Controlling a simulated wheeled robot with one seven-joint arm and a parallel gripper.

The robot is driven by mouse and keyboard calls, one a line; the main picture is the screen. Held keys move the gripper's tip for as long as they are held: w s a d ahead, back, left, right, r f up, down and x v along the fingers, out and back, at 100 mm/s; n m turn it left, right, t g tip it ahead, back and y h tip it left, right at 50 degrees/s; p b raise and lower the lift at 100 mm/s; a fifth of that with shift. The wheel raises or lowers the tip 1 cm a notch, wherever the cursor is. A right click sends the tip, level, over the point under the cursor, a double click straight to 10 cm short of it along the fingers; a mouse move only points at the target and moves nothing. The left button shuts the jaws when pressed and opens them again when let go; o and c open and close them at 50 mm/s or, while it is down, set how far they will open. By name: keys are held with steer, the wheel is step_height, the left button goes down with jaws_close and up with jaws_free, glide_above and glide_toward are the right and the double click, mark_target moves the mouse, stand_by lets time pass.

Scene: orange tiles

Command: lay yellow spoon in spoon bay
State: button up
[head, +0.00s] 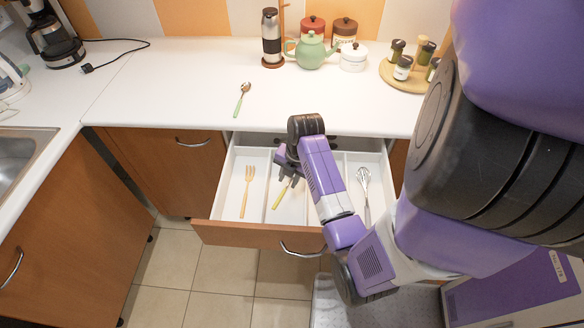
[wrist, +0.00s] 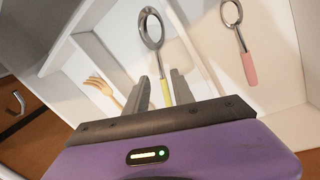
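The yellow spoon (wrist: 166,92) has a grey metal bowl and a yellow handle. In the wrist view the handle lies between the two fingers of my gripper (wrist: 162,92). The fingers stand apart, with a visible gap beside the handle. My gripper looks open, low over the spoon.
The open drawer (head: 252,237) has white dividers. A green-handled spoon (head: 241,99) lies on the counter (head: 190,85).

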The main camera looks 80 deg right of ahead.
mark_target(294, 191)
step_height(294, 191, up, 10)
steer(key=s, duration=0.1)
steer(key=shift+s+a+f+b, duration=0.25)
steer(key=shift+s+a+b, duration=0.05)
steer(key=shift+s+b, duration=0.1)
